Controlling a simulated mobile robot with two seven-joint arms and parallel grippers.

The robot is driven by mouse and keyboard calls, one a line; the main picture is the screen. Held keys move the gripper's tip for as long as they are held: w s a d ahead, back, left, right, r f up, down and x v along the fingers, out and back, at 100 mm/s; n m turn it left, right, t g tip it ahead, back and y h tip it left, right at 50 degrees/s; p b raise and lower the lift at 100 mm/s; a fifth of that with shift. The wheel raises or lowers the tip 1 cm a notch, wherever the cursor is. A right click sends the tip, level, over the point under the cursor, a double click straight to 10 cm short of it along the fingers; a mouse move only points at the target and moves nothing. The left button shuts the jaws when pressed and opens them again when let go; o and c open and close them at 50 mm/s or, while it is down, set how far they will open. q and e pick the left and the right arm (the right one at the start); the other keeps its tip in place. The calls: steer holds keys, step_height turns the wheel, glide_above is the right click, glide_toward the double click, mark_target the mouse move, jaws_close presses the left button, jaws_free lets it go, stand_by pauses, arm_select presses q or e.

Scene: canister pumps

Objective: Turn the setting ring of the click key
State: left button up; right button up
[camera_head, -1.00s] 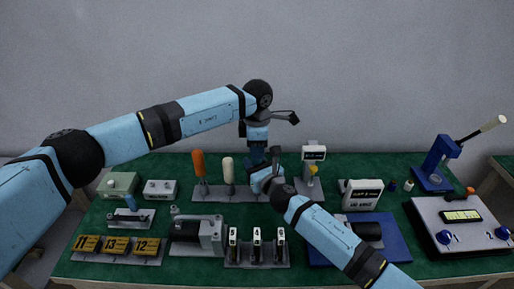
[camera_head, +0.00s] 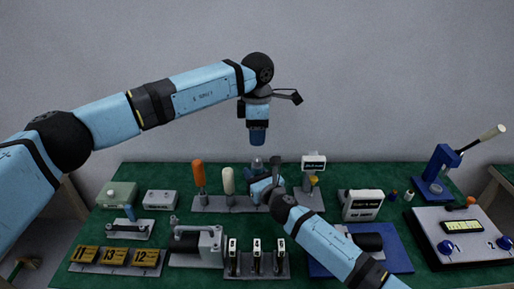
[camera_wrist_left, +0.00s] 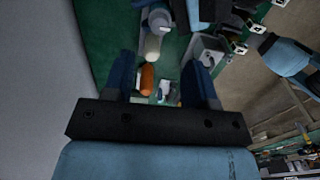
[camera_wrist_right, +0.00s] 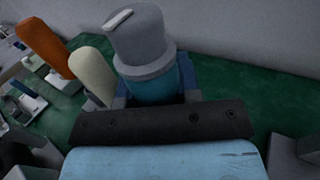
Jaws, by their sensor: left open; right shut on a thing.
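The click key stands upright in the grey rack (camera_head: 215,204), to the right of an orange-handled tool and a cream-handled one. Its grey setting ring and top (camera_wrist_right: 140,42) show large in the right wrist view, above a teal body. In the head view the key's top (camera_head: 257,164) shows just above my right gripper. My right gripper (camera_head: 260,186) is shut around the key's body below the ring. My left gripper (camera_head: 258,142) is open and empty, pointing down above the key and clear of it. The left wrist view shows its two spread fingers (camera_wrist_left: 160,68).
The orange handle (camera_head: 198,173) and cream handle (camera_head: 228,181) stand close to the left of the key. A small display on a post (camera_head: 314,162) stands to the right. A white display box (camera_head: 362,204) and a blue lever press (camera_head: 438,170) are farther right.

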arm_select(q)
steer(key=shift+r, duration=1.55)
arm_select(e)
steer(key=o, duration=1.1)
steer(key=shift+c, duration=0.2)
